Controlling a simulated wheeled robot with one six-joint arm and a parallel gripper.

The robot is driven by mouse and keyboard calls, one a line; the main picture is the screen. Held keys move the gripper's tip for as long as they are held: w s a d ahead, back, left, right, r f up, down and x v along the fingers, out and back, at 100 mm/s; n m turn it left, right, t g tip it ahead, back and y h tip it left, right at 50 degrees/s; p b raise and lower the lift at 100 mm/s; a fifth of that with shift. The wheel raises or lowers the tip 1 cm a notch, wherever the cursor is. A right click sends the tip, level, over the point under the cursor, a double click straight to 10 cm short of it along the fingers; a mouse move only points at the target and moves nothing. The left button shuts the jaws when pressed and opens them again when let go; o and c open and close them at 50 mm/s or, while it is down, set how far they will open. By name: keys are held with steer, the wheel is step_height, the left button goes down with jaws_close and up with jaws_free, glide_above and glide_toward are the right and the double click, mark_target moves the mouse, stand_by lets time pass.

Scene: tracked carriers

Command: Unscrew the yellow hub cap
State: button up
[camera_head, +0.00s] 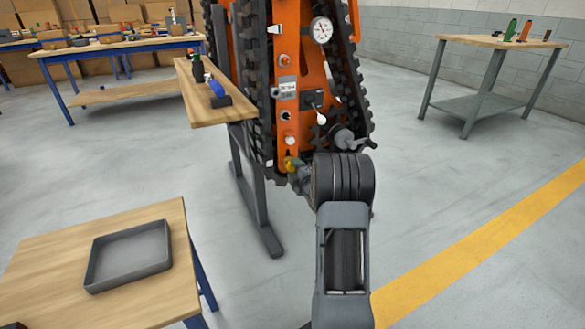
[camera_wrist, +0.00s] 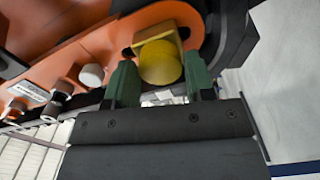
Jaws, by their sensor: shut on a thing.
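The yellow hub cap (camera_wrist: 160,64) is a round knob at the end of the orange panel of the tracked carrier. In the wrist view it sits between the two green fingertips of my gripper (camera_wrist: 161,80), which is shut on it. In the head view the cap shows as a small yellow patch (camera_head: 291,164) low on the orange carrier (camera_head: 287,70). My gripper (camera_head: 297,172) reaches it there from the lower right, and my arm hides part of the area. A yellow square-edged piece (camera_wrist: 157,42) shows just behind the cap.
A grey tray (camera_head: 128,256) lies on the wooden table at lower left. A wooden shelf (camera_head: 213,98) with a blue-handled tool juts out left of the carrier. A pale knob (camera_wrist: 92,76) stands left of my fingers. A bench (camera_head: 497,43) stands at back right; the floor between is clear.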

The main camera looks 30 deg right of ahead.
steer(key=n, duration=0.7)
steer(key=shift+n, duration=0.4)
steer(key=o, duration=0.7)
